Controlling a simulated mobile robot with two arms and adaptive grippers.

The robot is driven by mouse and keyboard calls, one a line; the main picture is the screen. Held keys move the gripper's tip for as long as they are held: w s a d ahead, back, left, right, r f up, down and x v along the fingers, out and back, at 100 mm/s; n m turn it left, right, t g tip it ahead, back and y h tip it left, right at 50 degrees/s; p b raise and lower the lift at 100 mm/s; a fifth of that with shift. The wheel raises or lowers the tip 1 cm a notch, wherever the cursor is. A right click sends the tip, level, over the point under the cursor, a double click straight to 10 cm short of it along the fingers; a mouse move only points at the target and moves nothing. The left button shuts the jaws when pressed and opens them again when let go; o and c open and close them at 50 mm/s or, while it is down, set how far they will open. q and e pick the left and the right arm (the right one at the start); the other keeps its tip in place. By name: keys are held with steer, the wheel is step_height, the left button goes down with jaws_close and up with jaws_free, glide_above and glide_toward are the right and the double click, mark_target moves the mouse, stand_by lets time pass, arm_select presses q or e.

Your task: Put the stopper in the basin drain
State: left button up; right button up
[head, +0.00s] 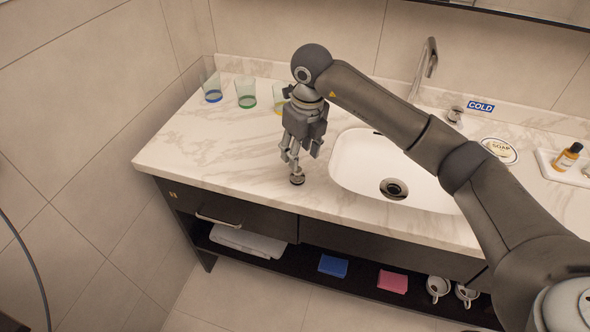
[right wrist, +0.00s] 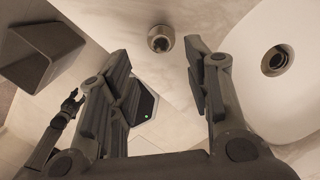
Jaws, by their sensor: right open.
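The stopper (head: 297,180), a small round metal piece, sits on the marble counter left of the basin. In the right wrist view, the stopper (right wrist: 160,38) lies near the gap between my fingertips. The white basin (head: 350,160) is set in the counter, and its dark round drain (head: 393,188) is uncovered; the drain (right wrist: 277,60) also shows in the right wrist view. My right gripper (head: 303,160) points down over the stopper, open and empty; whether a finger touches it I cannot tell. What looks like my left gripper (right wrist: 70,105) shows small in the right wrist view, its jaws unclear.
Several glasses, such as the green-based glass (head: 246,93), stand at the back left. The faucet (head: 428,60) rises behind the basin. A soap dish (head: 499,150) and a tray with an amber bottle (head: 567,156) are at right. The counter's front left is clear.

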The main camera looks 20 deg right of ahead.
mark_target(298, 175)
step_height(298, 175, down, 2)
steer(key=shift+s+a+f, duration=0.1)
steer(key=shift+f, duration=0.15)
steer(key=f+p, duration=0.1)
steer(key=f, duration=0.1)
steer(key=w+f+p, duration=0.1)
steer(key=f, duration=0.1)
steer(key=shift+w+f, duration=0.1)
steer(key=shift+f, duration=0.05)
steer(key=shift+w+f, duration=0.1)
steer(key=shift+f, duration=0.35)
steer(key=shift+c, duration=1.2)
steer(key=c, duration=0.5)
arm_select(q)
steer(key=shift+s+a+r, duration=0.15)
steer(key=shift+s+r, duration=0.9)
steer(key=shift+s, duration=0.15)
arm_select(e)
jaws_close()
